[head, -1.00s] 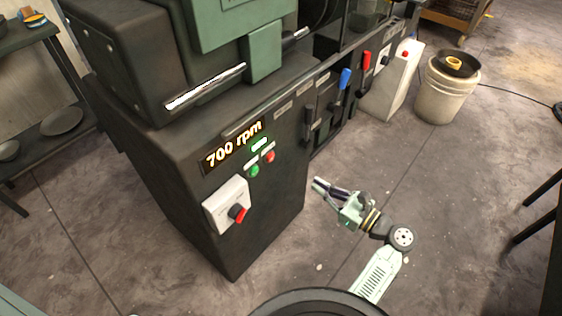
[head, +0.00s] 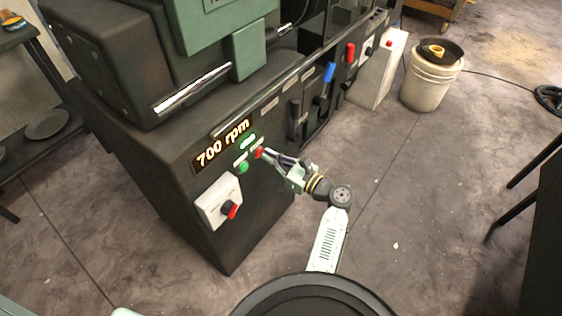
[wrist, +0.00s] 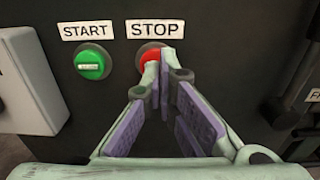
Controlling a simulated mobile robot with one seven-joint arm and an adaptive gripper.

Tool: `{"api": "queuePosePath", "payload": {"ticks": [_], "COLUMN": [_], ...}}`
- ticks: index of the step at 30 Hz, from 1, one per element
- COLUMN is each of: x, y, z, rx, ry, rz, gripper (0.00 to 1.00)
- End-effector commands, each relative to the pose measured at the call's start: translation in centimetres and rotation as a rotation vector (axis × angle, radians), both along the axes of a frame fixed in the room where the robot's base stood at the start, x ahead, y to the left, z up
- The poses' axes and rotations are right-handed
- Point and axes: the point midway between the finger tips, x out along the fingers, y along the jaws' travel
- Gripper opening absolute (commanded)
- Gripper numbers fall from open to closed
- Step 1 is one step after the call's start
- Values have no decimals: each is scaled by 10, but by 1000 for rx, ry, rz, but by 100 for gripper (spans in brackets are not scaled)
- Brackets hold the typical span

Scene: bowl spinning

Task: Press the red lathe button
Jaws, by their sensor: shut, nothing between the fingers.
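The dark lathe (head: 230,235) stands at the left of the head view with its display reading 700 rpm. The red button (head: 259,152) sits on its front panel, right of a green button (head: 243,167). In the wrist view the red button (wrist: 150,54) lies under a STOP label, partly hidden behind my fingertips. The green button (wrist: 93,62) is under a START label. My gripper (head: 264,153) is shut and empty, its tips right at the red button. In the wrist view my fingertips (wrist: 160,66) overlap the button's lower right; I cannot tell whether they touch it.
A white switch box with a red knob (head: 230,209) is on the panel below left. Blue (head: 329,72) and red (head: 350,52) levers stick out farther along the lathe. A white bucket (head: 428,85) stands on the floor at the right. The floor right of my arm is clear.

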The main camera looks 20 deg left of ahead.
Motion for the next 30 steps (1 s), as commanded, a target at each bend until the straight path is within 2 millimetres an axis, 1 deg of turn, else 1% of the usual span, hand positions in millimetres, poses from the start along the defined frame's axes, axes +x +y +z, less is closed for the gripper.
{"api": "queuePosePath", "payload": {"ticks": [3, 12, 17, 19, 30], "x": [1, 1, 6, 8, 9], "y": [4, 4, 18, 22, 26], "z": [0, 1, 4, 3, 3], "rx": [0, 0, 1, 1, 2], "ry": [0, 0, 1, 0, -5], "rz": [0, 1, 1, 1, 4], "gripper": [0, 0, 0, 0, 0]}}
